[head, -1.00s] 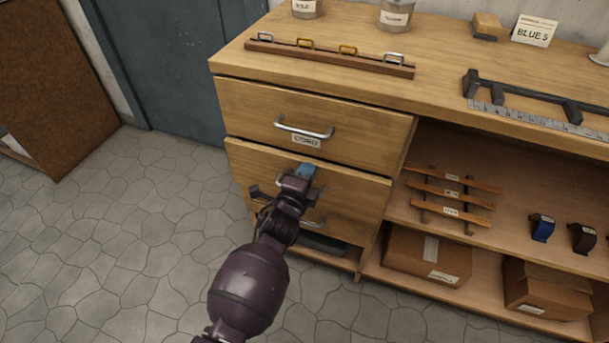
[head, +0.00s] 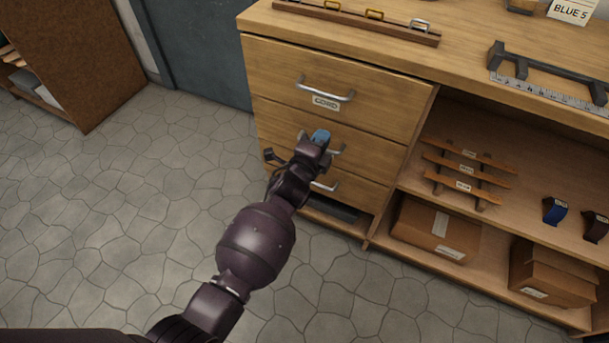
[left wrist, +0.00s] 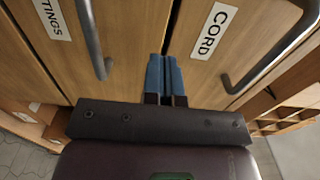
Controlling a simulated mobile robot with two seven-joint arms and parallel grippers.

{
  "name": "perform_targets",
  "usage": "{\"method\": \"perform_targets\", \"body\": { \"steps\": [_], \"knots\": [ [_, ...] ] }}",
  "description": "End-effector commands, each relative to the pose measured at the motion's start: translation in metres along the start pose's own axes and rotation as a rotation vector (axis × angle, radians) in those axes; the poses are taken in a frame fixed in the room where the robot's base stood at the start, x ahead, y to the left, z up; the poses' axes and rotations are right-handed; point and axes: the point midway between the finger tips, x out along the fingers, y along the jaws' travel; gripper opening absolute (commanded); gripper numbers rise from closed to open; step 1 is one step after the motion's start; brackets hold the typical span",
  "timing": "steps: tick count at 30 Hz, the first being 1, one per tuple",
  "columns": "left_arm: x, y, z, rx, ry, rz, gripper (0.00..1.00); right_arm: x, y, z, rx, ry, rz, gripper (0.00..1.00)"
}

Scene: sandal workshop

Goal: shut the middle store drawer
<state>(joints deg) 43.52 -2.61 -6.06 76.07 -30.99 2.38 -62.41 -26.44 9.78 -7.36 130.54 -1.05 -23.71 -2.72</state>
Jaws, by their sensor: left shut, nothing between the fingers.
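The middle drawer (head: 378,157) is in the wooden cabinet under the top drawer labelled CORD (head: 385,108). Its front looks about level with the drawers above and below. In the left wrist view the middle drawer (left wrist: 130,60) has a label ending in TINGS and a dark bar handle (left wrist: 92,40). My left gripper (head: 321,137) is shut and empty, its blue fingertips at the upper part of the middle drawer's front. In the left wrist view the fingertips (left wrist: 165,60) point at the seam beside the CORD drawer (left wrist: 225,60); I cannot tell whether they touch. My right gripper is out of view.
The bottom drawer (head: 364,190) looks closed. Open shelves to the right hold a rack of orange-brown straps (head: 467,169), cardboard boxes (head: 435,229) and a blue strap (head: 554,210). The tiled floor (head: 110,210) left of the cabinet is clear.

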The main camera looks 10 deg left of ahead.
Motion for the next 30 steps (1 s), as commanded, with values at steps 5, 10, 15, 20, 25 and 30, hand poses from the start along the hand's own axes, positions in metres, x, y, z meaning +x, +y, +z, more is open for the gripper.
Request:
{"method": "perform_targets", "body": {
  "steps": [5,10,15,20,25,30],
  "knots": [
    [-0.028,-0.003,0.001,0.003,-0.001,-0.002,0.0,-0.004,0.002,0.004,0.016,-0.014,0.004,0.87],
    [-0.053,-0.003,0.0,0.003,0.0,-0.002,0.0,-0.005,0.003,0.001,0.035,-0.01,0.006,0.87],
    [-0.077,-0.002,0.0,0.002,0.0,-0.001,0.0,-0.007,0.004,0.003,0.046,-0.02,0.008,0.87],
    [-0.092,0.0,0.0,0.001,0.0,0.0,0.0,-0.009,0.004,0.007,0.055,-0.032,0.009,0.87],
    [-0.1,0.001,-0.001,0.001,0.001,0.002,0.0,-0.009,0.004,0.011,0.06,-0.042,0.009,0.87],
    [-0.101,0.002,-0.001,0.001,0.001,0.003,0.0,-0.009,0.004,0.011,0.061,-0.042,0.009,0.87]
  ]
}}
